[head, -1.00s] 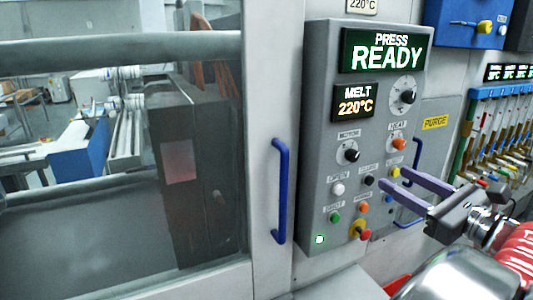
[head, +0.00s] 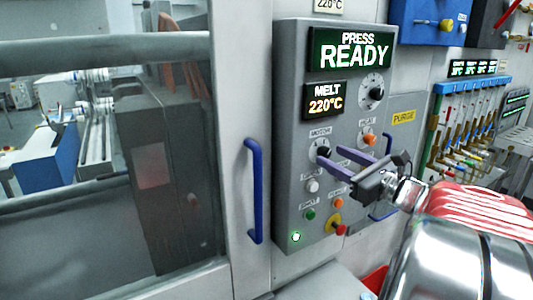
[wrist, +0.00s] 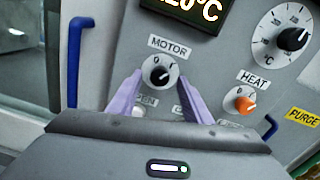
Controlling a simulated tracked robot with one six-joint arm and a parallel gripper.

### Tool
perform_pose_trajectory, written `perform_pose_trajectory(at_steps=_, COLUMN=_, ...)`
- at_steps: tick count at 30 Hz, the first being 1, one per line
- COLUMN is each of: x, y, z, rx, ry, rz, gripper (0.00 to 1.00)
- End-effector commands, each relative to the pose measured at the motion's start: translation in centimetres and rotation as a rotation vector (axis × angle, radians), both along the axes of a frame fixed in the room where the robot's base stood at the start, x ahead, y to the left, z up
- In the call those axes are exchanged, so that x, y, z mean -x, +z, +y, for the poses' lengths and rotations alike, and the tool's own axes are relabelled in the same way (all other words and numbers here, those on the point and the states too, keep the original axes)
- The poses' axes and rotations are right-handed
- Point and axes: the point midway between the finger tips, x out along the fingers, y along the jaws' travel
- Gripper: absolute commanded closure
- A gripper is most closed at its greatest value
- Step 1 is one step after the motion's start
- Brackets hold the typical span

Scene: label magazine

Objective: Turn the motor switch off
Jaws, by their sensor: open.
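In the head view the motor switch (head: 322,150) is partly covered by a finger. My gripper (head: 331,158) is open, with two lavender fingers. In the wrist view the fingers of my gripper (wrist: 158,78) stand to the left and right of the knob, slightly below it. I cannot tell whether they touch it.
The grey control panel (head: 290,110) also carries an orange heat knob (wrist: 240,100), a temperature dial (wrist: 290,38) and several buttons below. A blue handle (head: 253,190) stands left of the panel. The "PRESS READY" display (head: 350,52) is lit at the top.

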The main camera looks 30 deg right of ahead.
Motion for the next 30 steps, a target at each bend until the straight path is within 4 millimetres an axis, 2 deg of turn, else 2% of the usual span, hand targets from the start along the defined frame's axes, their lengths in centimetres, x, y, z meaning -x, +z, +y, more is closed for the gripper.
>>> perform_pose_trajectory(at_steps=6, x=-1.8, y=-0.1, z=0.1, rx=0.0, ry=0.002, rz=0.0, gripper=0.55)
perform_pose_trajectory(at_steps=16, x=-2.0, y=0.0, z=0.1, rx=0.0, ry=-0.001, rz=0.001, gripper=0.55)
perform_pose_trajectory(at_steps=30, x=-1.9, y=0.0, z=0.1, rx=0.0, ry=0.0, rz=0.001, gripper=0.87)
